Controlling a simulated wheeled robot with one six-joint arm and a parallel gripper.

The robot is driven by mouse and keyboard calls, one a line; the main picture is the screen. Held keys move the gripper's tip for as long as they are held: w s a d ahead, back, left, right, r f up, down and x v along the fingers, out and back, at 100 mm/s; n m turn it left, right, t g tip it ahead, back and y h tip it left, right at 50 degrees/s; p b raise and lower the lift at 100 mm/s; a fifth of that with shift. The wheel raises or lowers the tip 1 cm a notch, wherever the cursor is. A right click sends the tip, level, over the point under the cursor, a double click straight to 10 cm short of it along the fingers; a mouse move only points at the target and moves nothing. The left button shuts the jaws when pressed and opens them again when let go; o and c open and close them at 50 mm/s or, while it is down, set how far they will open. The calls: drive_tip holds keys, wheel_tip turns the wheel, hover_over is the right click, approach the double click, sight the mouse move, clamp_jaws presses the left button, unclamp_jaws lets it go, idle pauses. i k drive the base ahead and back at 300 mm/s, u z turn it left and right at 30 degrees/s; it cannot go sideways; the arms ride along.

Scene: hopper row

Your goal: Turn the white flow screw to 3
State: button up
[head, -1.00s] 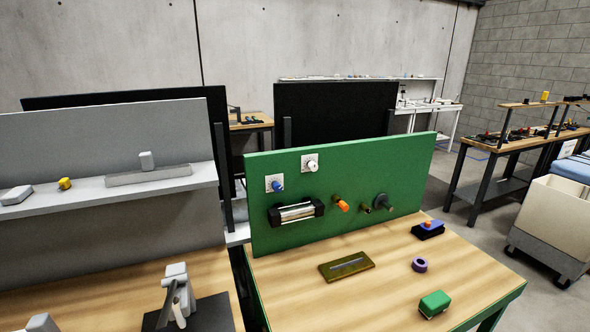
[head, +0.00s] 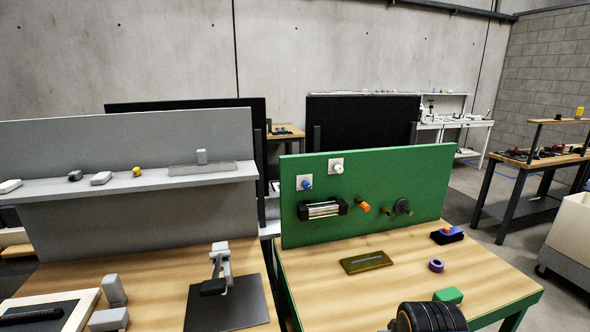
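The white flow screw (head: 338,169) is a small white knob on a square white plate, high on the green upright panel (head: 420,170). Its setting and any numbers on the plate are too small to read. A blue knob (head: 307,185) on a similar white plate sits lower and to its left. A dark ribbed round part, apparently of my arm, shows at the bottom edge in front of the green-edged bench. My gripper's fingers are not in view, and nothing touches the screw.
On the panel below are a black-ended clear cylinder (head: 322,209), an orange knob (head: 364,206) and a dark round knob (head: 402,207). The bench holds a brass-coloured plate (head: 366,262), purple ring (head: 436,266), blue-black item (head: 447,236) and green block (head: 448,296). A grey station stands left.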

sight(338, 168)
drive_tip(key=u, duration=0.1)
drive_tip(key=i, duration=0.45)
drive_tip(key=z, duration=0.1)
drive_tip(key=k, duration=0.4)
drive_tip(key=u, duration=0.75)
drive_tip(key=i, duration=0.3)
drive_tip(key=u, duration=0.1)
